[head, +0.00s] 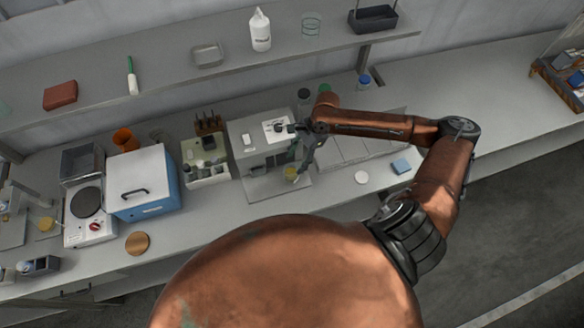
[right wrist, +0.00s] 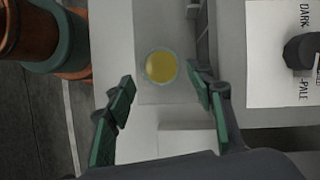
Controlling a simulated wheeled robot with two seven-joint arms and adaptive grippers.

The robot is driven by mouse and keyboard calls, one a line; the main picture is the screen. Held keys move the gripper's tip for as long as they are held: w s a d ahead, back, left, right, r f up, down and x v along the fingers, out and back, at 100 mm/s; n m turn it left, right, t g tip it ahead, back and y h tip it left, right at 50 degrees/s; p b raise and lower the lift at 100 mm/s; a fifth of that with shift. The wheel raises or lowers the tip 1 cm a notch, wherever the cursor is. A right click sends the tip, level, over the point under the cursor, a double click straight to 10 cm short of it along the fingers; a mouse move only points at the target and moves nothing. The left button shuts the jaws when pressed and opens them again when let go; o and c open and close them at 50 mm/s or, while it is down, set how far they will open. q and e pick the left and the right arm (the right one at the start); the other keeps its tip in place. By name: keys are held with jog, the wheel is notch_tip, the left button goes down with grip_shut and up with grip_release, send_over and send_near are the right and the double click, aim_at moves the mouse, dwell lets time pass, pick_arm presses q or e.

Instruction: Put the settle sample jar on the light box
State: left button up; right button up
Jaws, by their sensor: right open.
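A small round jar with yellow contents (head: 291,174) stands on a flat grey plate (head: 262,190) in front of a grey unit on the bench. In the right wrist view the jar (right wrist: 160,67) is seen from above, just beyond and between my fingertips. My right gripper (head: 303,160) is open and empty over the jar, and its fingers (right wrist: 162,92) touch nothing that I can see. I cannot tell for sure which surface is the light box. My left gripper is out of view.
The grey unit (head: 247,130) carries a sheet marked DARK and PALE (right wrist: 280,55) with a black-topped item on it. A vial rack (head: 206,172) and a blue-sided box (head: 142,182) stand to the left. A white disc (head: 361,177) and blue pad (head: 401,166) lie to the right.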

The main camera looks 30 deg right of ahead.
jog(key=v, duration=0.5)
jog(key=shift+r, duration=0.15)
